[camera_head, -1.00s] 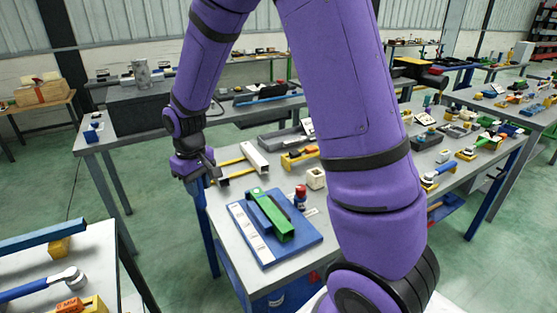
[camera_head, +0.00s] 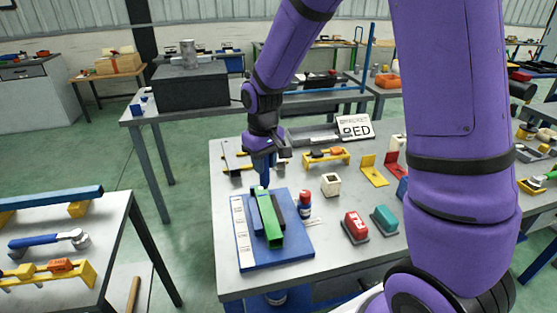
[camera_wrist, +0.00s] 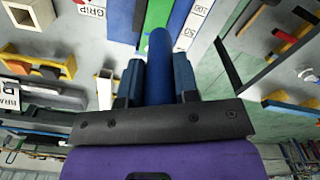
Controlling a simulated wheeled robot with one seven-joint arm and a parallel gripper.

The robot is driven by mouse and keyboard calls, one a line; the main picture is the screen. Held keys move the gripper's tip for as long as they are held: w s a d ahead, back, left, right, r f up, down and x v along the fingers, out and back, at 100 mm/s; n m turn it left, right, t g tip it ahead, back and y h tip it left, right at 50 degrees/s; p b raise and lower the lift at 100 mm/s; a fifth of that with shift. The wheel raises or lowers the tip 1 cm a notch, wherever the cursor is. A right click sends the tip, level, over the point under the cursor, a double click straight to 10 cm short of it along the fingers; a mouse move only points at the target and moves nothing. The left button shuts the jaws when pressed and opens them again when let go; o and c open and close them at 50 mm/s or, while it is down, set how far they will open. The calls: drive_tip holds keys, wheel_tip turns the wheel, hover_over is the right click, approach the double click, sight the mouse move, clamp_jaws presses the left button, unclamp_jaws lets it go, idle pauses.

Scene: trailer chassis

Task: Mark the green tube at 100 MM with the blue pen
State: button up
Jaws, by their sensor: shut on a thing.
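My gripper (camera_head: 265,153) is shut on the blue pen (camera_head: 264,173), which points down. The pen also shows between the fingers in the wrist view (camera_wrist: 160,62). The green tube (camera_head: 269,222) lies on a blue board (camera_head: 291,248), beside a blue block. The pen's lower end is at or just above the tube's far end; I cannot tell whether it touches. A white scale strip (camera_head: 241,235) runs along the board's left side. In the wrist view the strip (camera_wrist: 193,22) shows numbers, and the pen hides part of the green tube (camera_wrist: 145,42).
A red-capped blue bottle (camera_head: 305,208) stands right of the tube. A white hollow block (camera_head: 330,184), a red block (camera_head: 355,227) and a teal block (camera_head: 384,220) sit further right. A yellow rack (camera_head: 327,157) is behind.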

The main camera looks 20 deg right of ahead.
sight(266, 183)
idle(0.3)
drive_tip(key=shift+f, duration=0.1)
drive_tip(key=shift+f, duration=2.8)
drive_tip(key=shift+f, duration=0.6)
drive_tip(key=shift+r, duration=0.1)
drive_tip(key=shift+r, duration=3.9)
